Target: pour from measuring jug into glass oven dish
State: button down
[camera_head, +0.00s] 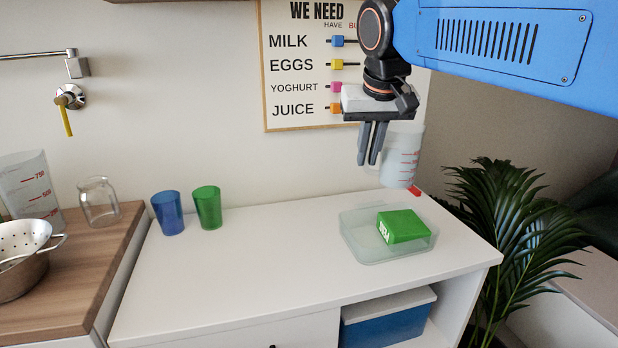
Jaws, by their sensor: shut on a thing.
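My gripper (367,161) is shut on a translucent measuring jug (401,158) with red markings. The jug is in the air, to the right of the fingers, close to upright with perhaps a slight tilt. A small red piece shows at its lower right edge; I cannot tell what it is. The jug's contents cannot be made out, and no stream is seen. The clear glass oven dish (364,246) stands on the white cabinet, below and slightly left of the jug. A green box (402,226) with white lettering lies in the dish.
On the white cabinet top (270,265), a blue cup (167,213) and a green cup (207,208) stand at the back left. The middle is clear. A plant (510,225) stands at the right. Another marked jug (32,188), a glass (98,202) and a colander (25,262) stand on the wooden counter.

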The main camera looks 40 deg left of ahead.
jog(key=s+a+f+m+t+h, duration=0.1)
jog(key=s+a+f+m, duration=0.15)
jog(key=a, duration=0.25)
jog(key=s+a+f+m+h, duration=0.1)
jog(key=s+a+f+m, duration=0.1)
jog(key=a+f+m, duration=0.3)
jog(key=r+y, duration=0.1)
jog(key=r, duration=0.1)
jog(key=a+r+g+y, duration=0.1)
jog(key=r, duration=0.1)
jog(key=shift+s+a+r+n+y, duration=0.1)
jog(key=shift+a+r+n+y, duration=0.1)
jog(key=shift+r+n+y, duration=0.15)
jog(key=r+y, duration=0.1)
jog(key=y, duration=0.1)
jog(key=d+g+y, duration=0.1)
jog(key=shift+r+m+y, duration=0.35)
jog(key=shift+r+m, duration=0.05)
dwell(0.7)
jog(key=shift+w+d+m+g+y, duration=0.35)
jog(key=shift+d+y, duration=0.25)
jog(key=shift+y, duration=0.5)
